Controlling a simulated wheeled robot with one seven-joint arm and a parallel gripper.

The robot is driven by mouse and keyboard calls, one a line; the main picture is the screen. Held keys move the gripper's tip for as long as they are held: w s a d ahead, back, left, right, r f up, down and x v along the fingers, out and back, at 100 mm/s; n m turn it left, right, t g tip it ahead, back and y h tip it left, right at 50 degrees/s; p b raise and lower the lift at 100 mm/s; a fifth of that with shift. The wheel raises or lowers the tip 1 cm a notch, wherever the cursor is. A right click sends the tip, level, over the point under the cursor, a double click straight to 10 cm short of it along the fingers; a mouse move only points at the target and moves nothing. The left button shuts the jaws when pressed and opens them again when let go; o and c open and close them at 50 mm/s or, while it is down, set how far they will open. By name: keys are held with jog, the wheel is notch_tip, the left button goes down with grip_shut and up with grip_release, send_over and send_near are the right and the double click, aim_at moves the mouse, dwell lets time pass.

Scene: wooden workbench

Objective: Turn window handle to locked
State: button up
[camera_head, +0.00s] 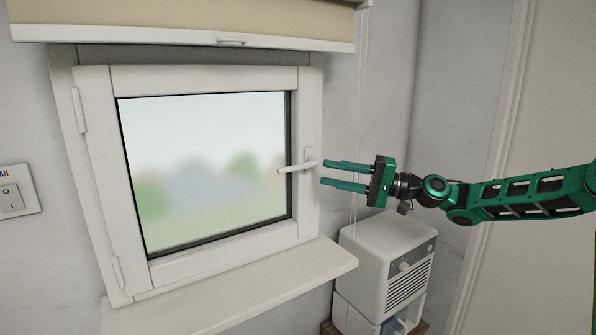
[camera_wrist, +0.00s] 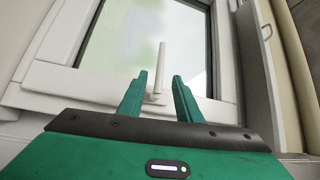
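The white window (camera_head: 210,165) is closed in its frame, hinged on the left. Its white lever handle (camera_head: 298,167) is on the right side of the sash and points left, roughly horizontal, over the glass. In the wrist view the handle (camera_wrist: 160,72) stands out from its base between my fingers' lines. My green gripper (camera_head: 346,175) is just right of the handle, with its two fingers apart and pointing at it. The gripper (camera_wrist: 158,95) is open and empty in the wrist view. The fingertips appear short of the handle; contact cannot be told.
A white sill (camera_head: 235,290) juts out below the window. A white appliance (camera_head: 385,265) stands below my gripper. A beige blind (camera_head: 185,18) hangs above, with cords (camera_head: 358,120) right of the window. A switch plate (camera_head: 14,192) is at far left.

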aim_at(296, 168)
jog(key=x, duration=1)
jog(key=shift+a, duration=0.2)
jog(key=shift+c, duration=0.5)
